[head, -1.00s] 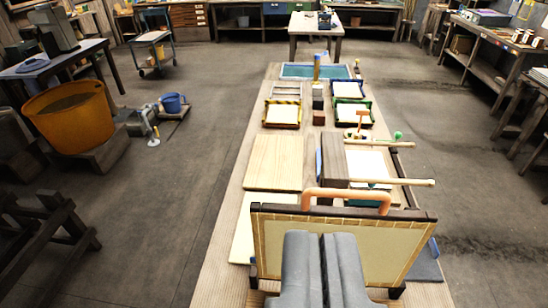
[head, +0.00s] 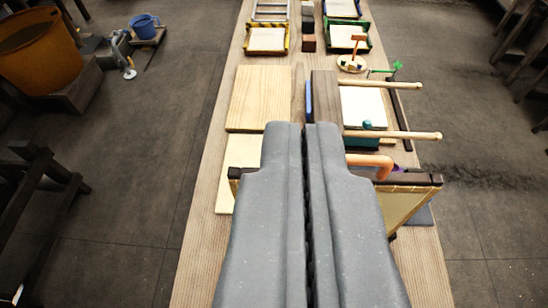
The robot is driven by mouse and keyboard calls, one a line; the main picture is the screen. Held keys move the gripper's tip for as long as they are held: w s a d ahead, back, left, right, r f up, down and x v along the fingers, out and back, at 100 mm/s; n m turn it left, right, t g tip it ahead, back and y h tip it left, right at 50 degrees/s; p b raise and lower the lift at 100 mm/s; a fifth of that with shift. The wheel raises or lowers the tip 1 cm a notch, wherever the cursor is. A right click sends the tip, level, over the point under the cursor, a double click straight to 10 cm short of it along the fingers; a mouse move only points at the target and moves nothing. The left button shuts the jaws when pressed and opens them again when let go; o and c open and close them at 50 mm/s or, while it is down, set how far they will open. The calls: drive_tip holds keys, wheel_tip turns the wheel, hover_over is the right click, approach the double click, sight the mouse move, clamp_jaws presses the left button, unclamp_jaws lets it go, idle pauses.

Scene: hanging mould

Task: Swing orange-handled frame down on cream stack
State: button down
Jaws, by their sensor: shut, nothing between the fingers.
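The orange-handled frame (head: 405,205) stands upright across the bench, its dark top bar and tan panel showing to the right of my gripper. The right end of its orange handle (head: 374,163) shows; the rest is hidden behind my fingers. My gripper (head: 307,126) is shut and empty, its grey fingers covering the middle of the frame. I cannot tell whether it touches the handle. A flat cream slab (head: 237,170) lies left of my fingertips, and a pale cream stack (head: 364,105) lies beyond the frame on the right. I cannot tell which is the task's stack.
A wooden board (head: 258,98) and a dark wooden block (head: 324,92) lie ahead. Two pale rods (head: 400,135) stick out to the right. Small trays (head: 266,38) stand farther along the bench. An orange tub (head: 40,50) stands on the left.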

drive_tip(key=w+a+f+g+p, duration=0.1)
drive_tip(key=w+f+g+p, duration=0.25)
drive_tip(key=w+p, duration=0.35)
drive_tip(key=w+f+g+p, duration=0.3)
drive_tip(key=w+f+p, duration=0.15)
drive_tip(key=w, duration=0.35)
drive_tip(key=w+f+g+p, duration=0.2)
drive_tip(key=f+p, duration=0.4)
drive_tip(key=f, duration=0.3)
drive_tip(key=w+a+f+g+p, duration=0.1)
drive_tip(key=w+f+g+p, duration=0.1)
drive_tip(key=f+p, duration=0.4)
drive_tip(key=shift+s+p+x, duration=0.4)
drive_tip(key=shift+s+x, duration=0.05)
drive_tip(key=shift+x, duration=1.55)
drive_tip(key=shift+s+a+f, duration=0.1)
drive_tip(key=shift+f, duration=0.1)
